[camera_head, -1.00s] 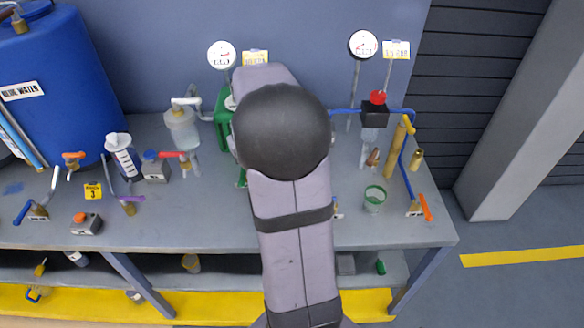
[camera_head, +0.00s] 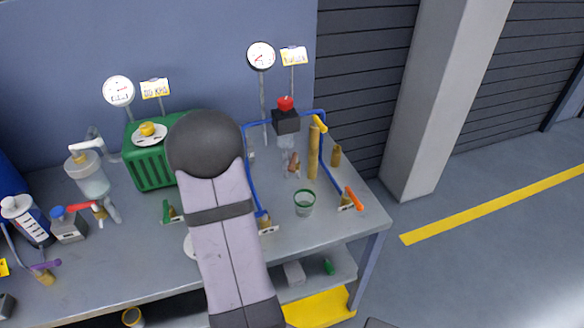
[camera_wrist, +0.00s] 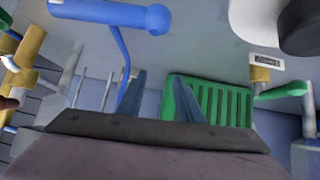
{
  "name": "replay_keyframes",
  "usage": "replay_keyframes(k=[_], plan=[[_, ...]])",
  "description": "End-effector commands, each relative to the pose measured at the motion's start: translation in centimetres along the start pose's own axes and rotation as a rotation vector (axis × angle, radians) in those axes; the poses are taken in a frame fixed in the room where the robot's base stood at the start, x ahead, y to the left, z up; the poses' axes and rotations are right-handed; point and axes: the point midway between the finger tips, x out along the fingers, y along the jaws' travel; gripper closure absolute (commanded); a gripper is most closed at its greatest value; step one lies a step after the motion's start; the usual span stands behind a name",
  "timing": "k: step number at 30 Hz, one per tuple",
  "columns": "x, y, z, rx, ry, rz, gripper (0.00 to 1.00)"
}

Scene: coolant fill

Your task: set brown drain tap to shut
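The brown drain tap (camera_head: 293,165) is in the head view, small, below the black box with the red knob and left of the brass upright cylinder. Its handle looks slanted; I cannot tell its setting. A brown bit at the left edge of the wrist view (camera_wrist: 8,103) may be the same tap. My gripper (camera_wrist: 160,88) shows in the wrist view with its two fingers apart and nothing between them. In the head view my arm hides it. A blue tap handle (camera_wrist: 110,13) lies beyond the fingertips in the wrist view, apart from them.
The green ribbed unit (camera_head: 150,165) stands behind my arm. Blue pipes (camera_head: 248,170) run around the black box (camera_head: 286,121). A green-rimmed cup (camera_head: 304,204) and an orange-handled tap (camera_head: 354,198) stand at the bench's right end. Bare bench top (camera_head: 325,235) shows near the front right edge.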

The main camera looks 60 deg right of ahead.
Motion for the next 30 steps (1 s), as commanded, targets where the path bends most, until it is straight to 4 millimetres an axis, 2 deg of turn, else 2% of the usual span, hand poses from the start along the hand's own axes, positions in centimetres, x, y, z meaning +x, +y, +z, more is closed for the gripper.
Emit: replay_keyframes(k=[1,5,9,13,18,21,30], plan=[[0.2,1.5,0.6,0.021,0.044,0.037,0.67],[-0.4,5.2,0.6,0.059,0.186,0.138,0.67],[-2.4,9.2,0.8,0.077,0.333,0.257,0.67],[-4.9,12.1,1.0,0.074,0.449,0.356,0.67],[-7.6,14.8,1.1,0.059,0.552,0.456,0.67],[-8.6,15.8,1.0,0.052,0.588,0.495,0.67],[-9.3,16.5,0.8,0.046,0.615,0.521,0.67]])
